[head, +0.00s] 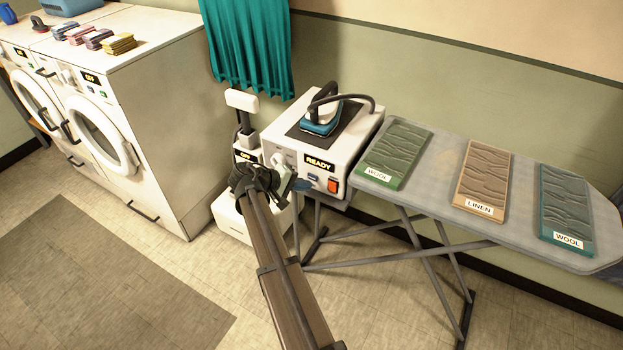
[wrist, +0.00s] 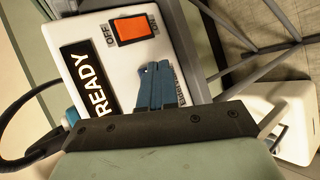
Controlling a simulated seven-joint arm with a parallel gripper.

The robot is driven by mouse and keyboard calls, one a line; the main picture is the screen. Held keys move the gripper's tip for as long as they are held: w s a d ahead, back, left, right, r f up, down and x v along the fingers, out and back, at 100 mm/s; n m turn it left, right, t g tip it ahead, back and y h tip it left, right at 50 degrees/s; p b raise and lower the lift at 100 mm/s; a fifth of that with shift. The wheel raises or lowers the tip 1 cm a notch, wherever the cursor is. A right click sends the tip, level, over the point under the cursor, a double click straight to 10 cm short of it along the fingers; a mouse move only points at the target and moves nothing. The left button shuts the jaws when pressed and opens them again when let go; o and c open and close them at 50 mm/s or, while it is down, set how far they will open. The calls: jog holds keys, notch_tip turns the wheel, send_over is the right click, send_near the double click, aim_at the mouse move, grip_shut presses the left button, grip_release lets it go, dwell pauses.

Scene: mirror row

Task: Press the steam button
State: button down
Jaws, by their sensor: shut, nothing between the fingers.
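A white steam station (head: 345,150) stands at the left end of the ironing board, with a blue iron (head: 322,118) on top. Its front has a READY display (head: 319,163) and an orange-red rocker switch (head: 333,185). In the wrist view the display (wrist: 90,80) and the switch (wrist: 133,29), marked OFF at one side, show clearly. My gripper (head: 303,186) is in front of this panel, its blue fingers shut and empty. In the wrist view the fingertips (wrist: 154,68) lie over the panel beside the switch. They cover part of a small label; no steam button shows clearly, and contact cannot be told.
The ironing board (head: 445,160) carries green, tan and teal cloth panels labelled WOOL, LINEN and WOOL. A white unit with an OFF sign (head: 246,155) stands left of the station. Washing machines (head: 150,110) are farther left.

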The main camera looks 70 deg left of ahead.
jog(key=s+d, duration=0.4)
dwell(0.5)
